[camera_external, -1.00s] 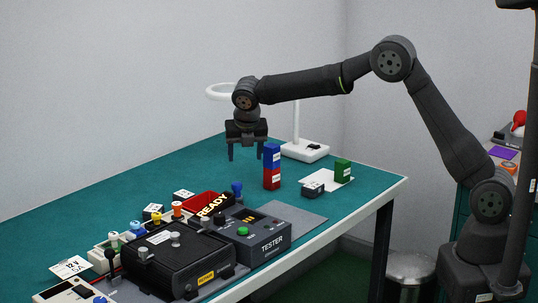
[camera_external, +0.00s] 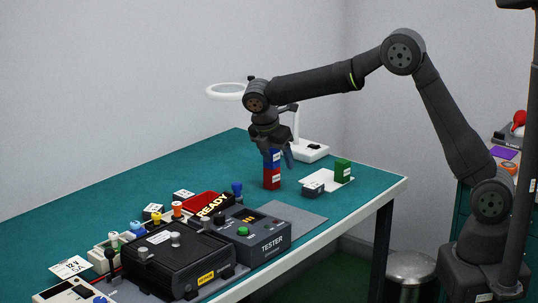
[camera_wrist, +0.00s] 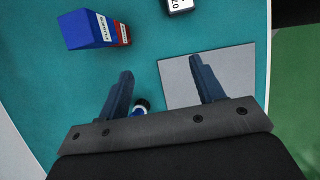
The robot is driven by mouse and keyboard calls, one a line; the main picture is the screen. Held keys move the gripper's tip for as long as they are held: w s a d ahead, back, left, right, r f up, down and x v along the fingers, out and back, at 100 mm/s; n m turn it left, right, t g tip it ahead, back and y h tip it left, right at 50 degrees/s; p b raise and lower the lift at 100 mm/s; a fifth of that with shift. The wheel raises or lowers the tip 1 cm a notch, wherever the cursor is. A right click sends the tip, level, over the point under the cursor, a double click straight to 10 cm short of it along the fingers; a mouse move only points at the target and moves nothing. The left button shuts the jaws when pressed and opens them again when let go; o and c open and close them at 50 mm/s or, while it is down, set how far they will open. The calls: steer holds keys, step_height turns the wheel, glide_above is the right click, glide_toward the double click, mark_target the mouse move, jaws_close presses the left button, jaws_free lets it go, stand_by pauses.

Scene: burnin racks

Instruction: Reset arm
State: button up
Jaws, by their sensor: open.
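My gripper (camera_external: 278,155) is open and empty. In the external view it hangs tilted over the table, in front of or beside a blue block (camera_external: 272,160) stacked on a red block (camera_external: 271,180). In the wrist view, its two fingers (camera_wrist: 160,92) point over the table with a gap between them. The stack shows there at the upper left, with the blue block (camera_wrist: 90,30) nearer the camera and the red block (camera_wrist: 124,33) below it. A small blue-topped piece (camera_wrist: 139,108) lies under the view between the fingers.
A tester (camera_external: 265,238), a black box (camera_external: 180,255) and a red READY tray (camera_external: 207,200) stand at the front of the green table (camera_external: 130,190). A white lamp (camera_external: 305,148) stands behind.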

steer(key=shift+s+d+m+g+h, duration=0.15)
steer(key=shift+s+d+m, duration=0.1)
steer(key=shift+d+m, duration=0.3)
steer(key=shift+s+d+m+g+h, duration=0.15)
steer(key=shift+s+d+m, duration=0.1)
steer(key=shift+d+m, duration=0.25)
steer(key=shift+o, duration=0.2)
steer(key=shift+a, duration=0.1)
steer(key=o, duration=0.8)
steer(key=w+d+r+n+g+y, duration=0.2)
steer(key=w+d+r+g+y, duration=0.15)
steer(key=w+d+r, duration=0.45)
steer(key=shift+t, duration=0.45)
steer(key=f, duration=0.3)
steer(key=s+f, duration=0.1)
steer(key=f, duration=0.3)
steer(key=s+d+f, duration=0.1)
steer(key=f, duration=0.2)
steer(key=shift+s+f, duration=0.15)
steer(key=shift+f, duration=0.15)
step_height(320, 180, up, 10)
steer(key=shift+r, duration=0.1)
